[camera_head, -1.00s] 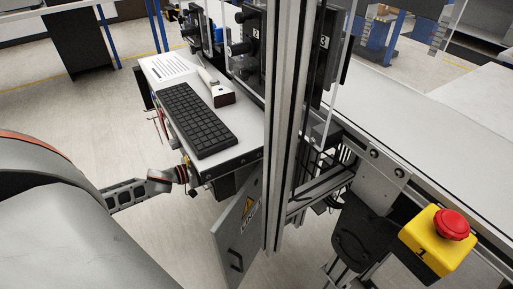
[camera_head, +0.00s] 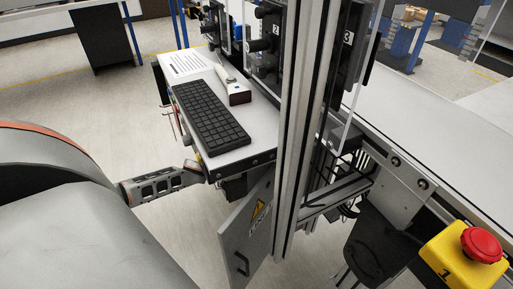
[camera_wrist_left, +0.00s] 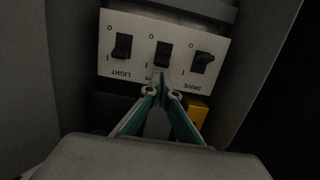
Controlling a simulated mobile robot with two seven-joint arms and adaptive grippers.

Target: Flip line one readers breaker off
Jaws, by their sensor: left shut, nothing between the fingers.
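In the left wrist view a white switch panel (camera_wrist_left: 114,66) carries three black rocker switches, with O and I marks and upside-down lettering. The left switch (camera_wrist_left: 122,46) is labelled LIGHT and the right switch (camera_wrist_left: 203,62) DRIVE. The middle switch (camera_wrist_left: 162,54) has its label mostly hidden by my fingers. My left gripper (camera_wrist_left: 162,86) is shut and empty, its tips at the lower edge of the middle switch; I cannot tell whether they touch it. In the head view the gripper is hidden beyond my left arm (camera_head: 160,185), beside the workstation.
An open cabinet door (camera_head: 247,230) with a yellow warning sign hangs below the worktop, which holds a keyboard (camera_head: 210,115) and a handheld scanner (camera_head: 235,90). A metal post (camera_head: 300,130) stands beside it. A yellow box with a red emergency button (camera_head: 480,245) is at right.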

